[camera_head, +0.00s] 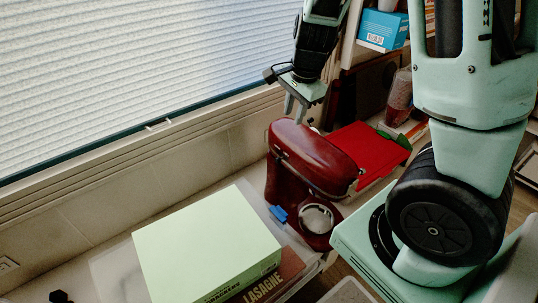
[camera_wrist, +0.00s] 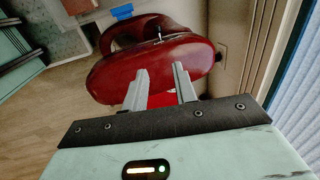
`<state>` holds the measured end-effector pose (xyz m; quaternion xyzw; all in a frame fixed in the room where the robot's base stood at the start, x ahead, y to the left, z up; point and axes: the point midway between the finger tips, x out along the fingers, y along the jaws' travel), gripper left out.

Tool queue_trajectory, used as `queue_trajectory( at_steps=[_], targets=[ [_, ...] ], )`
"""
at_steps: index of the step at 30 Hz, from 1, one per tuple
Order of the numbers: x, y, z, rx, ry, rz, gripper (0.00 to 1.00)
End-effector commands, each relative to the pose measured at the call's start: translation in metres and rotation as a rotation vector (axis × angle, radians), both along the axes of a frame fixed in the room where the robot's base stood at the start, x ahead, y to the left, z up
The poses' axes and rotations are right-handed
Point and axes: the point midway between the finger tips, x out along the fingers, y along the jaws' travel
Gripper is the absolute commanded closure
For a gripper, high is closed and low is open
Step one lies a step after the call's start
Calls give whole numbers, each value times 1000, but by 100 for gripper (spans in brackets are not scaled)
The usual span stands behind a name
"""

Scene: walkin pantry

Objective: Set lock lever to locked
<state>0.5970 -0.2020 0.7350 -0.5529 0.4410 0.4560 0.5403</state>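A dark red stand mixer (camera_head: 312,160) stands on the counter beside the window wall; its rounded head fills the upper middle of the wrist view (camera_wrist: 110,78). A small metal knob or lever (camera_head: 361,171) sits on the mixer's side trim and also shows in the wrist view (camera_wrist: 159,37). A blue tab (camera_head: 279,213) is low by the mixer's base and shows in the wrist view (camera_wrist: 122,11). I cannot tell which is the lock lever or its setting. My gripper (camera_head: 297,110) is open and empty above the mixer head, its fingers (camera_wrist: 160,72) pointing toward it.
A pale green box (camera_head: 205,245) lies on a lasagne box (camera_head: 268,285) in front of the mixer. A red flat object (camera_head: 370,150) and a clear container (camera_head: 399,97) are behind it. A blue box (camera_head: 383,29) is on a shelf. The blinds (camera_head: 130,65) are at left.

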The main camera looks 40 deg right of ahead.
Motion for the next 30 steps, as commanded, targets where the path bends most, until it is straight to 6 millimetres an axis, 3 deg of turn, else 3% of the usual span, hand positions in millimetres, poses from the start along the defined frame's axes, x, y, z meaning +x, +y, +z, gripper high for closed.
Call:
queue_trajectory(
  at_steps=[21,30],
  targets=[
    [25,1,-137,0,2,4,72],
    [32,2,-166,1,1,5,72]
  ],
)
